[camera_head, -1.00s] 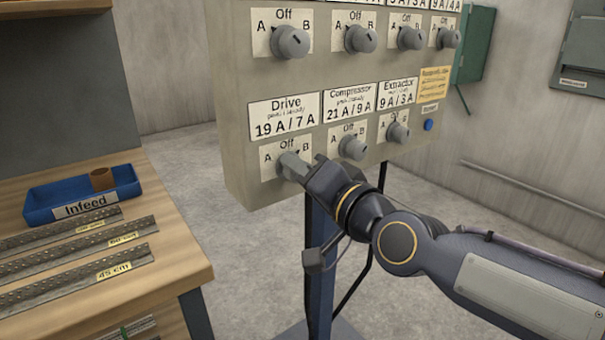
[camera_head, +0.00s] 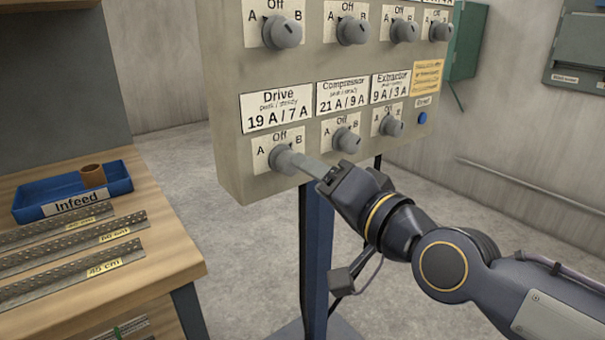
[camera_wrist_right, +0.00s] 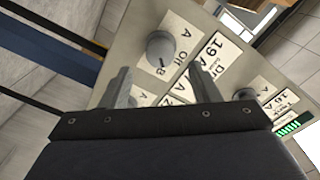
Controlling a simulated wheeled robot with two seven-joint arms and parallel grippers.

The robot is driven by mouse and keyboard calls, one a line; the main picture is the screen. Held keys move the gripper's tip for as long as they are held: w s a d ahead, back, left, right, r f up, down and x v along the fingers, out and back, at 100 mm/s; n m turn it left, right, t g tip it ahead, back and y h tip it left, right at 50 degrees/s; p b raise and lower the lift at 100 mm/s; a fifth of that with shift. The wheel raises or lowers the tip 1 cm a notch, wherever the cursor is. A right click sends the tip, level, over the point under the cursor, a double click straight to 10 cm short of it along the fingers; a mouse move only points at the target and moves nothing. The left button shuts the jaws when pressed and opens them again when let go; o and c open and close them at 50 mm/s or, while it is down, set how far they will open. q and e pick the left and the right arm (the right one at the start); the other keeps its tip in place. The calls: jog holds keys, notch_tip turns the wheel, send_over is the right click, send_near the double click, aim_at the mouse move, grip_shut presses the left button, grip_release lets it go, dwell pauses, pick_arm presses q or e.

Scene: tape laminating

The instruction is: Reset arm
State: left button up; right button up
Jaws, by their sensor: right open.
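The control panel (camera_head: 228,140) shows a lower row of grey knobs under current labels. The Drive knob (camera_head: 283,159) is at its lower left, under the label "19 A / 7 A". My right gripper (camera_head: 308,165) is in front of the Drive knob, its fingers pointing at it. In the right wrist view its two fingers (camera_wrist_right: 163,80) are apart with nothing held between them, and a round knob (camera_wrist_right: 160,46) shows just beyond the fingertips. My left gripper is not in view.
The Compressor knob (camera_head: 346,140) and Extractor knob (camera_head: 391,126) are right of the Drive knob. A blue post (camera_head: 317,250) stands below the panel. The wooden bench (camera_head: 165,250) at left holds a blue Infeed tray (camera_head: 118,186) and metal strips (camera_head: 75,273).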

jog(key=shift+v, duration=1)
jog(key=s+d+f+n+g+h, duration=0.1)
jog(key=s+d+f+g+h, duration=0.15)
jog(key=d+f, duration=0.35)
jog(key=s+d+f+g+h, duration=0.2)
jog(key=s+d+f, duration=0.15)
jog(key=f, duration=0.55)
jog(key=s+d+f+n+g+h, duration=0.15)
jog(key=s+d+f+g, duration=0.35)
jog(key=s+f, duration=0.7)
notch_tip(320, 180, up, 29)
jog(key=d+p, duration=0.1)
jog(key=p, duration=2.9)
jog(key=shift+w+d, duration=0.2)
jog(key=shift+w, duration=0.1)
jog(key=shift+r+t, duration=0.1)
jog(key=shift+t, duration=0.15)
